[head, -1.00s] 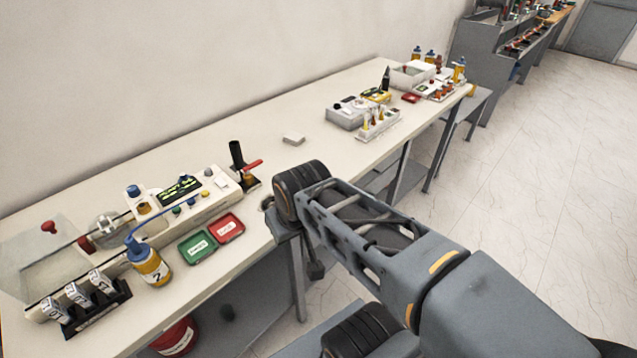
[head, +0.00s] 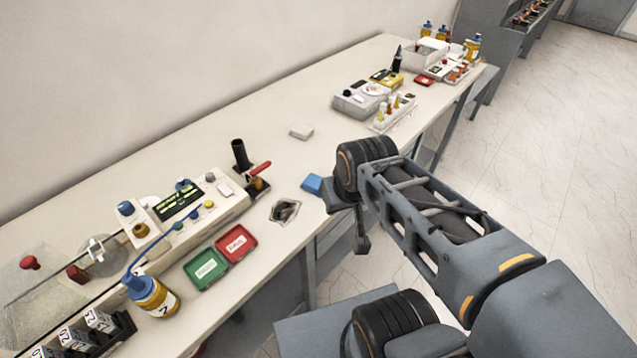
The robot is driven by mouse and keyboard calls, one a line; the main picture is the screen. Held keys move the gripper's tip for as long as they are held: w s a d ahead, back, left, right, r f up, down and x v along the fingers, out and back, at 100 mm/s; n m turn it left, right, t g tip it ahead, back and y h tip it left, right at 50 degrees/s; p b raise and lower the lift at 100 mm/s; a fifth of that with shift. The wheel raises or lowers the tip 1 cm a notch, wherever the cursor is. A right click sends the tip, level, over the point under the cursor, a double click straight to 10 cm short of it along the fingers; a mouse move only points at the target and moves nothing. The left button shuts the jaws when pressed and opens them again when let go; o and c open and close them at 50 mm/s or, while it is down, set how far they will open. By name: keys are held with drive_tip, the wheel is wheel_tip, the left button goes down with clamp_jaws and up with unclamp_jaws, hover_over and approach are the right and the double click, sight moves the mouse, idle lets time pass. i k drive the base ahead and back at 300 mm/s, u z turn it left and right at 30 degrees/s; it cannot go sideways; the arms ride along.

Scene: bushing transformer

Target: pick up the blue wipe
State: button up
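The blue wipe (head: 312,183) is a small blue piece lying on the bench top near its front edge, just left of my arm's end. My arm may hide part of it. My gripper (head: 361,240) hangs below the wrist, in front of the bench's front edge, to the right of and lower in the picture than the wipe. It looks apart from the wipe. Its fingers are dark and small, and I cannot see whether they are open or shut.
Green (head: 206,268) and red (head: 236,243) trays, a labelled bottle (head: 152,296) and a white instrument (head: 185,215) stand further left. A white block (head: 301,132) lies behind. Bench around the wipe is mostly clear.

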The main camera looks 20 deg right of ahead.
sight(312, 184)
drive_tip(key=u, duration=1.85)
drive_tip(key=k, duration=0.8)
drive_tip(key=z, duration=0.65)
drive_tip(key=i, duration=0.45)
drive_tip(key=u, duration=0.05)
